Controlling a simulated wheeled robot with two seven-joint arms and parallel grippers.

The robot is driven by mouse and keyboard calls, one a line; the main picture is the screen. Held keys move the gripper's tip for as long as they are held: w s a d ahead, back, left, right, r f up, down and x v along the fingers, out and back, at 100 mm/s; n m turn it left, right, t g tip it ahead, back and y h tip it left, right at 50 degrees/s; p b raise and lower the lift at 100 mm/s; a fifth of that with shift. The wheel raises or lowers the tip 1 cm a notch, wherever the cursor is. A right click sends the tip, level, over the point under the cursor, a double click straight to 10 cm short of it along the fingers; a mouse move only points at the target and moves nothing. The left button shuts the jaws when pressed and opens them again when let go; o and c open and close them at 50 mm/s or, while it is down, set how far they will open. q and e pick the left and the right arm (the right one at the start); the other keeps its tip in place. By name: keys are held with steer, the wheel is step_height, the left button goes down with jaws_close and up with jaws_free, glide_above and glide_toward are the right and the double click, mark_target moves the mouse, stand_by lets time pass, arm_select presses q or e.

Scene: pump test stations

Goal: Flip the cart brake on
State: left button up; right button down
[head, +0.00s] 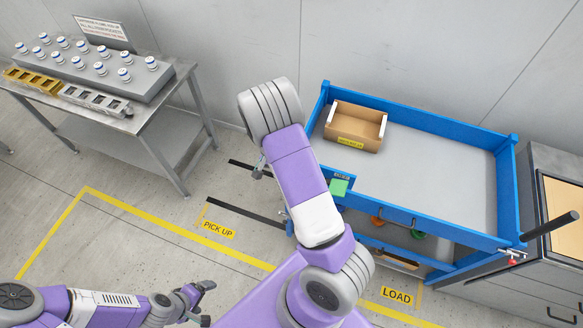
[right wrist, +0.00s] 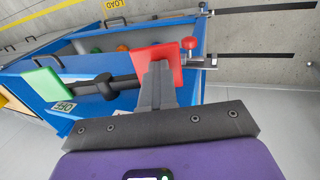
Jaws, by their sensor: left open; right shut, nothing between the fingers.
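The blue cart (head: 428,118) stands at the right in the head view. Its brake shows in the right wrist view as a dark bar with a green plate (right wrist: 48,92) at the left end and a red plate (right wrist: 160,66) at the other. An OFF label (right wrist: 65,106) sits beside the green plate, which also shows in the head view (head: 338,187). My right gripper (right wrist: 156,76) is shut and empty, its tips at the red plate; contact is unclear. In the head view my right arm hides it and the red plate. My left gripper (head: 207,303) is open at the bottom left, away from the cart.
A cardboard box (head: 356,127) sits in the cart's top tray. A red knob (right wrist: 188,43) on a metal bracket is close beside the red plate. A steel table (head: 150,122) with vials stands at the left. A grey cabinet (head: 556,160) adjoins the cart's right end. Open floor lies at the left.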

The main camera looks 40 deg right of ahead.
steer(key=shift+s+f, duration=0.1)
steer(key=shift+s, duration=0.15)
steer(key=p+v, duration=0.3)
steer(key=v, duration=1.1)
steer(key=shift+r, duration=0.25)
steer(key=shift+d, duration=0.1)
